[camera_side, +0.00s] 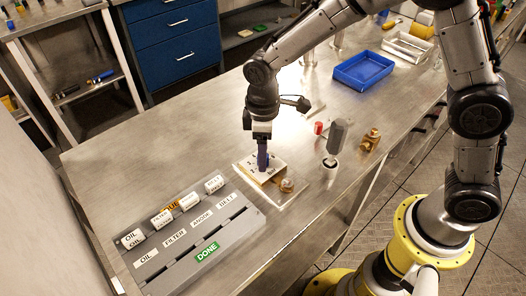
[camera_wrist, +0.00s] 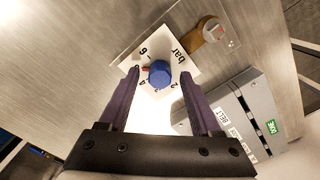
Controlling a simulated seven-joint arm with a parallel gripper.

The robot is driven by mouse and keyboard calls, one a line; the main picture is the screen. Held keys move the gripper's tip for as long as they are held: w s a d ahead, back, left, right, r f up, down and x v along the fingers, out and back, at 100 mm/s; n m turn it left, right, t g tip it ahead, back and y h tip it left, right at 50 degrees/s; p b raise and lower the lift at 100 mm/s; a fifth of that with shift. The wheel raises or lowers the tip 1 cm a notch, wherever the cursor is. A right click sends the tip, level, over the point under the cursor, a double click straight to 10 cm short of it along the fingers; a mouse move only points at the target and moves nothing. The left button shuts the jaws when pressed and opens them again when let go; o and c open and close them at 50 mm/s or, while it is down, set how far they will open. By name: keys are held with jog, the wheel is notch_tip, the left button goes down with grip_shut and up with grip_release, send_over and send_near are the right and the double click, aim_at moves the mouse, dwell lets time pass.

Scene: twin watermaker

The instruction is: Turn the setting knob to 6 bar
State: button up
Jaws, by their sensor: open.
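The setting knob (camera_wrist: 160,73) is blue and sits on a white dial plate (camera_wrist: 186,55) printed with numbers and "bar". A small red mark shows at the knob's left side in the wrist view, between the 6 and what looks like the 4; its exact reading is unclear. My gripper (camera_wrist: 160,75) is open, with one purple finger on each side of the knob; I cannot tell whether they touch it. In the side view my gripper (camera_side: 263,158) points straight down over the dial plate (camera_side: 247,168) and hides the knob.
A brass fitting with a clear gauge (camera_side: 286,186) is beside the dial. A grey labelled rack (camera_side: 240,228) with a green DONE label stands at front left. A grey-handled tool (camera_side: 337,136), red piece (camera_side: 318,128) and brass part (camera_side: 371,140) stand right. A blue tray (camera_side: 362,70) lies behind.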

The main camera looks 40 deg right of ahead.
jog(key=shift+f, duration=0.2)
grip_shut()
dwell(0.3)
jog(key=shift+m, duration=0.3)
jog(key=m, duration=0.3)
jog(key=shift+r+m, duration=0.1)
jog(key=shift+m, duration=2.5)
